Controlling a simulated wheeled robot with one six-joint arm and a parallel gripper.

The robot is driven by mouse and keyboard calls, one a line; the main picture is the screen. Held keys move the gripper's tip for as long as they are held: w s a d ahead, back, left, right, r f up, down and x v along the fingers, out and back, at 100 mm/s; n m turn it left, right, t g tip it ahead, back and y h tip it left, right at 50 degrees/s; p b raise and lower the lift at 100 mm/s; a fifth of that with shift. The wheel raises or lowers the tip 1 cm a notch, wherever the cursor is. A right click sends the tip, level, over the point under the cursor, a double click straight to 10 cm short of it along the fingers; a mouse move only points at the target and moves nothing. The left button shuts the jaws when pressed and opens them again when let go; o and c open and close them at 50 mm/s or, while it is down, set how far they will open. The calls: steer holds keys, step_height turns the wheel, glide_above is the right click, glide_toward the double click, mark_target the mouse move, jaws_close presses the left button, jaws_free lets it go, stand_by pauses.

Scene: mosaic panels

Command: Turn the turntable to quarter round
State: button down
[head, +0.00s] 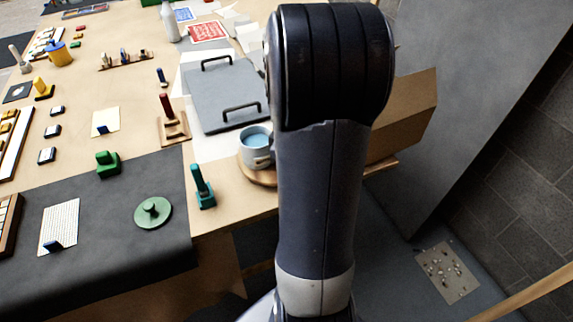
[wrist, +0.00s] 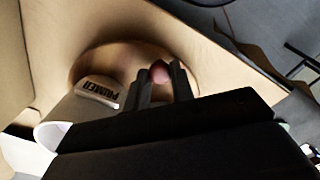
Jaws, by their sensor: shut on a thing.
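The turntable (head: 262,179) is a round wooden disc near the table's right edge, partly hidden behind my arm in the head view. In the wrist view, the turntable (wrist: 115,58) lies under my gripper (wrist: 163,82). The two dark fingers are shut on a small reddish-brown peg (wrist: 159,72) at the disc. A pale mug (head: 255,158) with blue contents stands on the turntable. In the wrist view its label (wrist: 99,91) reads PRIMER, close beside my fingers. My gripper is hidden behind my arm in the head view.
A grey board with two dark handles (head: 220,95) lies behind the mug. A teal stamp-like piece (head: 203,188) stands to its left. A green disc with a knob (head: 152,212) lies on the dark mat (head: 110,250). A cardboard box (head: 405,115) is right of my arm.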

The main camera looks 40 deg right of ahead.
steer(key=shift+r, duration=0.1)
stand_by(0.3)
steer(key=c, duration=1.2)
jaws_free()
step_height(320, 180, up, 11)
step_height(320, 180, down, 11)
steer(key=shift+f, duration=0.15)
steer(key=shift+a, duration=0.1)
